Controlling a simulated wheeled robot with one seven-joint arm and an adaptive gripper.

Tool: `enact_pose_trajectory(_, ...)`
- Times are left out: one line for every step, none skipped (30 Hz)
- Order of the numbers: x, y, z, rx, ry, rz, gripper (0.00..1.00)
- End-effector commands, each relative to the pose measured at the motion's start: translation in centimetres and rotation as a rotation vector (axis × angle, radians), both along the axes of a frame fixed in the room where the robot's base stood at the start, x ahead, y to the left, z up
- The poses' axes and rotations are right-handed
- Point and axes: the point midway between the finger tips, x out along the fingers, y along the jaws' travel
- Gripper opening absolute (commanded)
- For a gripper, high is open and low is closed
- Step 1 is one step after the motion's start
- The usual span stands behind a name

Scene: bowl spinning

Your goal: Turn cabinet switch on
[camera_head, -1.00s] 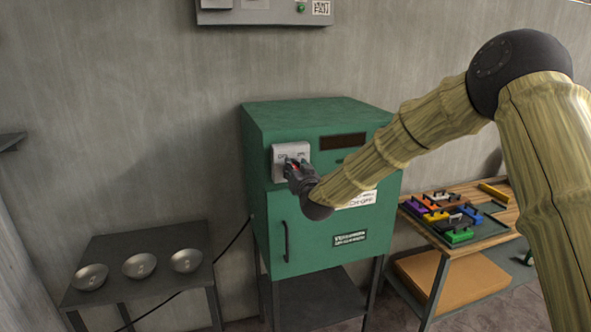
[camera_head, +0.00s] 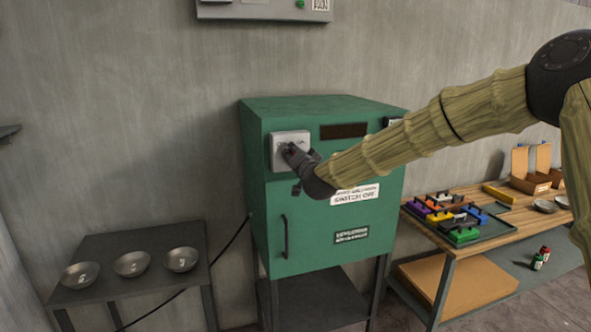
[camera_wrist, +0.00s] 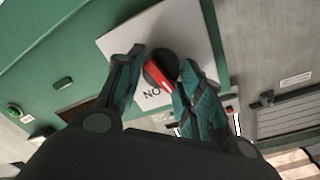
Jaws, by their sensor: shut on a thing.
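The green cabinet (camera_head: 262,215) stands against the wall, with a grey switch plate (camera_head: 277,152) at its upper left front. In the wrist view the pale switch plate (camera_wrist: 192,30) carries a round dark knob with a red bar (camera_wrist: 158,74), and "ON" lettering shows near the bar's lower end. My gripper (camera_wrist: 160,70) has its two fingers on either side of the knob and is shut on it. In the head view my gripper (camera_head: 289,152) is at the plate and hides the knob.
A dark side table (camera_head: 130,240) with several metal bowls (camera_head: 131,264) stands at the left. A wooden bench (camera_head: 480,247) with a tray of coloured blocks (camera_head: 465,236) is at the right. A grey wall box (camera_head: 265,9) hangs above. A cabinet handle (camera_head: 285,236) sits below the switch.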

Motion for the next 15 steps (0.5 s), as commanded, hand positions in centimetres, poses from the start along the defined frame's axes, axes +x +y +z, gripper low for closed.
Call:
enact_pose_trajectory(0.05,-0.13,-0.62,0.041,0.01,-0.001,0.13)
enact_pose_trajectory(0.05,-0.12,-0.61,0.067,0.019,-0.001,0.13)
enact_pose_trajectory(0.07,-0.19,-0.65,0.104,0.031,-0.001,0.13)
enact_pose_trajectory(0.09,-0.22,-0.65,0.131,0.04,-0.002,0.13)
enact_pose_trajectory(0.09,-0.21,-0.62,0.158,0.047,-0.002,0.13)
enact_pose_trajectory(0.09,-0.2,-0.64,0.194,0.06,-0.002,0.13)
enact_pose_trajectory(0.09,-0.23,-0.66,0.222,0.07,-0.002,0.13)
enact_pose_trajectory(0.1,-0.24,-0.66,0.249,0.078,-0.001,0.13)
enact_pose_trajectory(0.09,-0.26,-0.62,0.285,0.089,-0.001,0.13)
enact_pose_trajectory(0.1,-0.28,-0.64,0.313,0.098,-0.002,0.13)
enact_pose_trajectory(0.1,-0.28,-0.68,0.339,0.108,-0.002,0.13)
enact_pose_trajectory(0.09,-0.24,-0.66,0.374,0.12,-0.001,0.13)
enact_pose_trajectory(0.1,-0.27,-0.66,0.402,0.128,-0.001,0.13)
enact_pose_trajectory(0.11,-0.33,-0.68,0.43,0.137,-0.002,0.13)
enact_pose_trajectory(0.11,-0.34,-0.65,0.465,0.148,-0.001,0.13)
